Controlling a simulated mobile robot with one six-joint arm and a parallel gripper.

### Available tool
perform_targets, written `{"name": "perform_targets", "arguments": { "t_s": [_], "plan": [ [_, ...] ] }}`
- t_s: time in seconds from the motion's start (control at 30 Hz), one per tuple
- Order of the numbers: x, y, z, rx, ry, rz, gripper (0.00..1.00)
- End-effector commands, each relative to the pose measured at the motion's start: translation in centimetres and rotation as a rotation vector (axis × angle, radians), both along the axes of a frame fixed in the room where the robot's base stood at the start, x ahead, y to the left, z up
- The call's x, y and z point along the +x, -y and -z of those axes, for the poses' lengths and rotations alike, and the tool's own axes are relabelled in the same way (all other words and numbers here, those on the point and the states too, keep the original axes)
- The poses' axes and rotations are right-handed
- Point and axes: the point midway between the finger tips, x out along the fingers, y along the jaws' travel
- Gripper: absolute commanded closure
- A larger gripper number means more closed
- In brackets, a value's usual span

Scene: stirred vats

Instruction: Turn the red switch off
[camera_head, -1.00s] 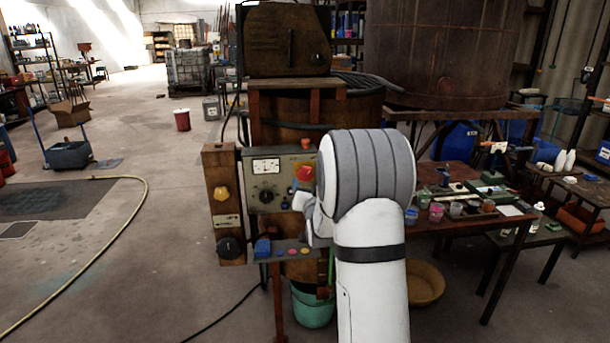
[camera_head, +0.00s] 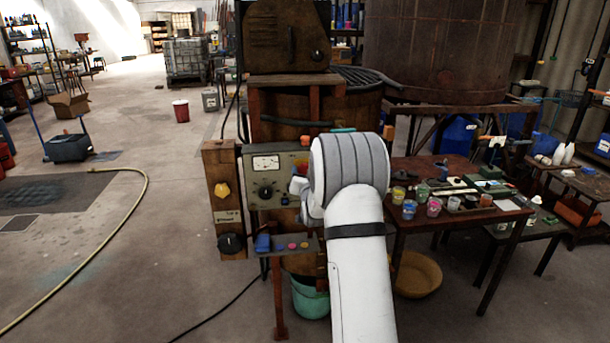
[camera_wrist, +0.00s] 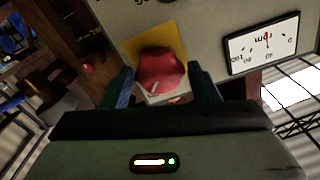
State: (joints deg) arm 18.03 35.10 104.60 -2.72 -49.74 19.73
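The red switch (camera_wrist: 161,72) is a faceted knob with a pale mark, on a yellow backing plate (camera_wrist: 150,45) on the panel. In the wrist view it lies between the two fingers of my gripper (camera_wrist: 163,86), which are spread apart, one on each side. I cannot see a clear grip on the knob; any contact at its sides is hard to tell.
The grey control panel (camera_head: 263,192) carries an rpm gauge, also in the wrist view (camera_wrist: 262,43), and a dark dial (camera_head: 265,191). A table with jars (camera_head: 434,207) stands right.

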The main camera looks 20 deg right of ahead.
Motion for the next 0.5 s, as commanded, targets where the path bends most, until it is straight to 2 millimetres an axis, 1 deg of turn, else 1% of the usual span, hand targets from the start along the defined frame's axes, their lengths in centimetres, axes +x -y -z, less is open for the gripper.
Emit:
{"name": "perform_targets", "arguments": {
  "t_s": [0.03,0.07,0.37,0.4,0.5],
  "plan": [
    [-0.02,0.02,-0.01,0.0,0.0,0.0,0.5],
    [-0.02,0.02,-0.01,0.0,0.0,0.0,0.52],
    [-0.03,0.05,-0.01,0.0,0.0,0.001,0.77],
    [-0.05,-0.39,-0.02,0.0,0.0,0.0,0.78],
    [-0.03,-0.1,0.04,-0.004,-0.001,0.0,0.78]
  ]
}}
